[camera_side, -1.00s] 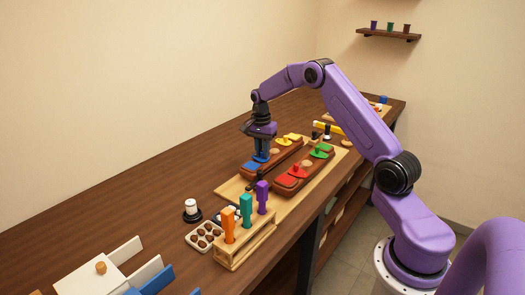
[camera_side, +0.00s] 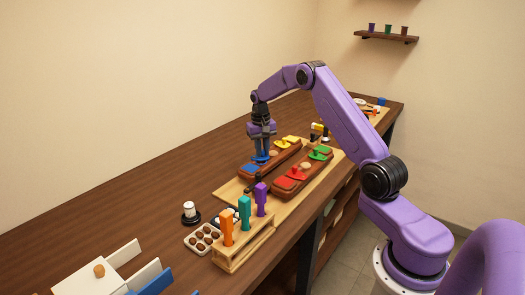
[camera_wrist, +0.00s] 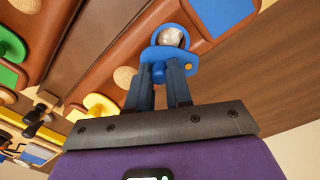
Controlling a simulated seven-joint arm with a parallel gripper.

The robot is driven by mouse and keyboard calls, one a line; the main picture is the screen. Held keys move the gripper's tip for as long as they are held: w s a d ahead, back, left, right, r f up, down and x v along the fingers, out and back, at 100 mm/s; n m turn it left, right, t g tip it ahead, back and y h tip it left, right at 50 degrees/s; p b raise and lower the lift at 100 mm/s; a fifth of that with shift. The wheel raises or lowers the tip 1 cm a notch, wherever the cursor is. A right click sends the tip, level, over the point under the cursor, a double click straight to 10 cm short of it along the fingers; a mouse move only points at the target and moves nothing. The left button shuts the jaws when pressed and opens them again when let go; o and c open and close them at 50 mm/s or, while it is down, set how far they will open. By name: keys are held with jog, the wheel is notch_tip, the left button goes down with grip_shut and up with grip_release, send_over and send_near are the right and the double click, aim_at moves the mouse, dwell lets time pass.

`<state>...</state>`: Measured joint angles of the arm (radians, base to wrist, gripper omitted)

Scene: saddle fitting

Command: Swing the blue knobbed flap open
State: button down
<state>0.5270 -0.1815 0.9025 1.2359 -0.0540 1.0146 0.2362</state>
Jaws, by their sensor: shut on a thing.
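The blue knobbed flap (camera_wrist: 165,56) is on a reddish-brown bar (camera_wrist: 210,45), seen best in the wrist view. A small yellow dot (camera_wrist: 188,67) marks one end of it. My gripper (camera_wrist: 159,76) is shut on the flap's blue knob, one dark blue finger on each side. Beyond the flap, a blue-rimmed opening shows a whitish round thing (camera_wrist: 171,36), so the flap covers it only partly. In the side view my gripper (camera_side: 262,155) points down onto the left bar; the flap there is mostly hidden by the fingers.
A blue square (camera_wrist: 222,12) lies on the same bar, as does a yellow knobbed flap (camera_wrist: 99,106). A second bar beside it carries red (camera_side: 298,174) and green (camera_side: 319,153) flaps. A wooden rack (camera_side: 243,248) with upright coloured handles stands in front.

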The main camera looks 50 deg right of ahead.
jog(key=n, duration=0.2)
jog(key=w+n, duration=0.1)
jog(key=n, duration=0.2)
jog(key=shift+w+d+n, duration=0.25)
jog(key=shift+d+n, duration=0.1)
jog(key=shift+n, duration=0.05)
jog(key=n, duration=0.1)
jog(key=w+n, duration=0.1)
jog(key=n, duration=0.3)
jog(key=shift+w+t, duration=0.25)
jog(key=shift+t, duration=0.05)
jog(key=shift+r+n, duration=0.1)
jog(key=shift+n, duration=0.2)
jog(key=c, duration=1)
grip_release()
jog(key=shift+c, duration=0.2)
notch_tip(320, 180, up, 17)
jog(key=shift+s+a+r, duration=0.15)
jog(key=shift+a, duration=0.3)
jog(key=shift+a, duration=0.1)
